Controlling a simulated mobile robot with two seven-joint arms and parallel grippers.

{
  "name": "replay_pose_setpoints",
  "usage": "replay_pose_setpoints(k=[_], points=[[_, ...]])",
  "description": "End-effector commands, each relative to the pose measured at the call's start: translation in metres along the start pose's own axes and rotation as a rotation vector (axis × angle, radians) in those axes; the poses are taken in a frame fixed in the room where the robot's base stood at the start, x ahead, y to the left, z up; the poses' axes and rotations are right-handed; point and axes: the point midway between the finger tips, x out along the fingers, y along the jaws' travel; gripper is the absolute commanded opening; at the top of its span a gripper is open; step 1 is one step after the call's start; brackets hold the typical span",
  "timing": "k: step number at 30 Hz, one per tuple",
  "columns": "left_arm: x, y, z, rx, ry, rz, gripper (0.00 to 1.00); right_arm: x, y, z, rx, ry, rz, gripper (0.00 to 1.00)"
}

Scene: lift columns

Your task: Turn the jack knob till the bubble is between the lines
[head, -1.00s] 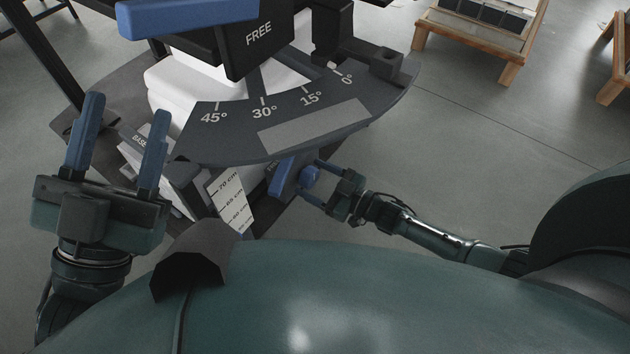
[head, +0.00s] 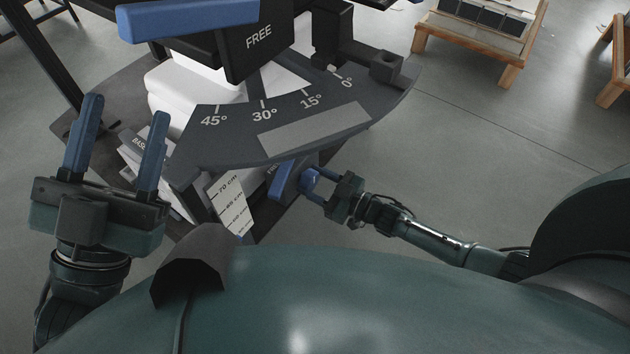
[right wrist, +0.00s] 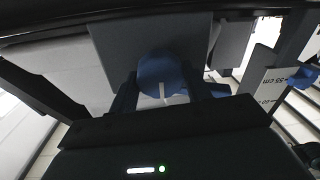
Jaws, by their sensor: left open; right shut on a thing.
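The blue jack knob (head: 309,184) sits under the angle-marked plate, beside a blue lever. My right gripper (head: 316,185) is shut on this knob, coming in from the right. In the right wrist view the round knob (right wrist: 158,72) is between the two dark fingers and bears a short pale mark. My left gripper (head: 117,140) is open and empty at the left, its blue fingers upright and apart, clear of the column. I cannot make out a bubble or its lines in either view.
The dark angle plate (head: 215,148) reads 45° to 0°. Above it are a block marked FREE (head: 258,45) and a blue handle (head: 190,17). A blue lever (head: 284,179) and centimetre scale (head: 230,200) are below.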

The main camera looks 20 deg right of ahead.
Motion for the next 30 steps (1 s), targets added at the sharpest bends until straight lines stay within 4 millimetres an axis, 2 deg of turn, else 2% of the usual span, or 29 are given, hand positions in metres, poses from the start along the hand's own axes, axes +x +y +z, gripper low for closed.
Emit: replay_pose_setpoints(k=[11, 30], points=[[0.0001, -0.0001, 0.0001, -0.002, -0.004, 0.000, 0.49, -0.0003, -0.0013, 0.0008, 0.151, 0.010, -0.002, 0.26], [-0.0030, 0.0015, 0.0034, -0.007, -0.015, -0.001, 0.49, -0.0004, -0.0013, 0.0021, 0.741, 0.052, 0.003, 0.26]])
